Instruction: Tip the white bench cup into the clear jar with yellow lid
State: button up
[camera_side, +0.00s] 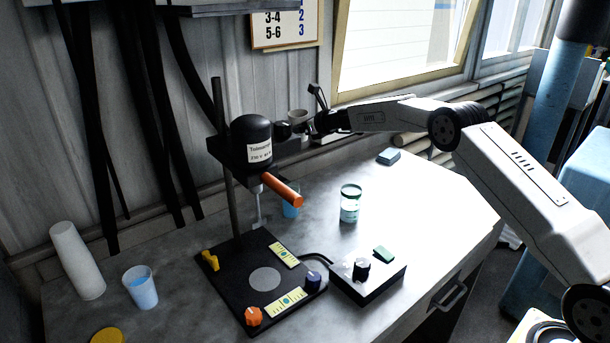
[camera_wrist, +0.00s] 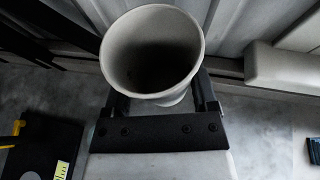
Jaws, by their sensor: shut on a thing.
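My gripper (camera_side: 300,128) is shut on the white cup (camera_side: 297,116), held well above the bench near the black motor head. The cup looks about upright. In the wrist view the white cup (camera_wrist: 187,97) sits between the two fingers, its mouth facing the camera; the inside is dark and I cannot tell what it holds.
The disperser's motor head (camera_side: 251,141) with an orange handle (camera_side: 281,190) hangs over a black base plate (camera_side: 240,273).

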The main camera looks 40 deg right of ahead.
jog(key=shift+w+d+r+m+h, duration=0.1)
jog(key=shift+d+r+m+h, duration=0.4)
jog(key=shift+m, duration=0.5)
jog(key=shift+a, duration=0.1)
